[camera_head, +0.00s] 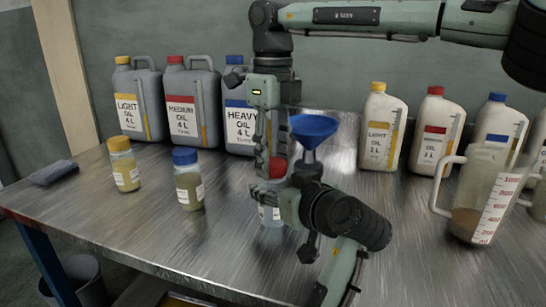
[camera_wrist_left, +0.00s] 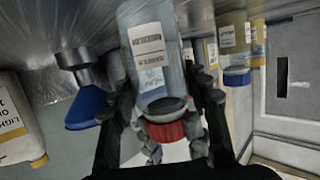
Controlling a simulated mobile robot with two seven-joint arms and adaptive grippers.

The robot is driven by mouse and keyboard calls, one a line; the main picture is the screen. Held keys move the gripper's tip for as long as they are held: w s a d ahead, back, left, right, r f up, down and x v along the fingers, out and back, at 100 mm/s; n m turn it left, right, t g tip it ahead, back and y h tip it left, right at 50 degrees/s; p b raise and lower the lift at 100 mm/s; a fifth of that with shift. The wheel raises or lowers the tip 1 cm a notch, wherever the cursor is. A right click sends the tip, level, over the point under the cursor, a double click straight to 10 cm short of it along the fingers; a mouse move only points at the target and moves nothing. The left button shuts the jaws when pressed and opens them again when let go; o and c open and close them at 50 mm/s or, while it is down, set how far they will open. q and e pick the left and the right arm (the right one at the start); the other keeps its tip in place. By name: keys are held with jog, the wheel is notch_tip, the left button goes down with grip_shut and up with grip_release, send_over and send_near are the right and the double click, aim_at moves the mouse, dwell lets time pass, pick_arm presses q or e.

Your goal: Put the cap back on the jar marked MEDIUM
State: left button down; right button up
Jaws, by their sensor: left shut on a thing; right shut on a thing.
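The clear jar (camera_wrist_left: 150,50) is between the black fingers of my left gripper (camera_wrist_left: 168,85) in the left wrist view, which is upside down. Its label is too blurred to read. In the head view the jar (camera_head: 271,216) stands at the table's middle, mostly hidden by my left gripper (camera_head: 283,203), shut on its body. The red cap (camera_head: 271,168) is in my right gripper (camera_head: 271,160), which points down from above, shut on it. The cap also shows in the left wrist view (camera_wrist_left: 166,131), directly at the jar's mouth. I cannot tell whether it is seated.
A blue funnel (camera_head: 313,128) stands close behind my grippers. A yellow-capped jar (camera_head: 124,170) and a blue-capped jar (camera_head: 188,183) stand left. A measuring jug (camera_head: 486,195) stands right. Oil cans line the back, including the MEDIUM can (camera_head: 184,100). The table's front left (camera_head: 130,230) is clear.

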jog(key=o, duration=1.4)
jog(key=shift+c, duration=0.2)
notch_tip(320, 180, up, 12)
pick_arm(q)
jog(key=c, duration=0.7)
grip_release()
jog(key=v, duration=1.2)
